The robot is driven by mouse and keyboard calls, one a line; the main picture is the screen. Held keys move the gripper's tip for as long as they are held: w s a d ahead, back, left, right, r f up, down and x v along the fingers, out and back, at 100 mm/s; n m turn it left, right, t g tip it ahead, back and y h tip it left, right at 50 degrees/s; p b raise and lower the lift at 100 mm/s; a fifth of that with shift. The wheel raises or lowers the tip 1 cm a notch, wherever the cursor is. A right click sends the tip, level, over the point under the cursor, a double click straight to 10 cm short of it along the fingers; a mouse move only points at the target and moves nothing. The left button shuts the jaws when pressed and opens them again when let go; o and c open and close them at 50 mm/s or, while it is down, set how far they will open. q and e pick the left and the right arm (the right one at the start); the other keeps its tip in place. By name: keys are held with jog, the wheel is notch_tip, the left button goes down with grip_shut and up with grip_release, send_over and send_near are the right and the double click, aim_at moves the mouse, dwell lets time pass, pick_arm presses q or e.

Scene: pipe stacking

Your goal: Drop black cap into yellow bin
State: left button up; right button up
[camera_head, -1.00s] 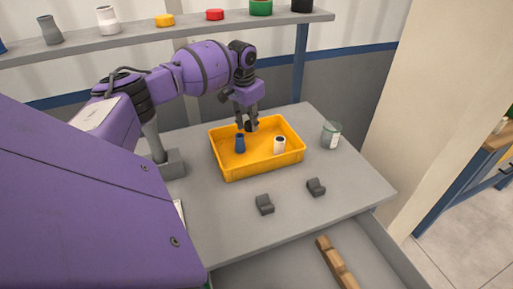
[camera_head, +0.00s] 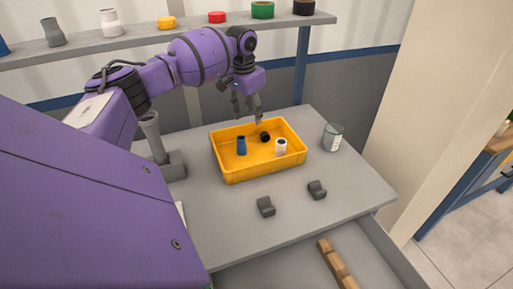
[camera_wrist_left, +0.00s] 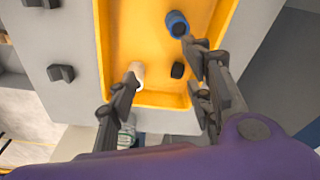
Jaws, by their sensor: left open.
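The black cap (camera_head: 265,137) lies on the floor of the yellow bin (camera_head: 226,175), toward its back side. It also shows in the left wrist view (camera_wrist_left: 178,70), between the gripper fingers in the picture and apart from them. A blue pipe piece (camera_head: 241,146) and a white pipe piece (camera_head: 281,148) stand in the same bin. My left gripper (camera_head: 248,121) is open and empty above the back part of the bin. In the left wrist view its two fingers (camera_wrist_left: 158,95) are spread apart. My right gripper is not in view.
A glass jar (camera_head: 332,137) stands right of the bin. Two grey holders (camera_head: 266,207) (camera_head: 317,190) sit in front of it. A grey stand (camera_head: 170,164) is at left. The shelf (camera_head: 140,43) behind holds several coloured parts. An open drawer (camera_head: 300,268) contains a wooden piece.

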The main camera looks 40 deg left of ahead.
pick_arm(q)
notch_tip(320, 180, up, 7)
jog(key=shift+s+r, duration=0.2)
jog(key=shift+s, duration=0.25)
dwell(0.3)
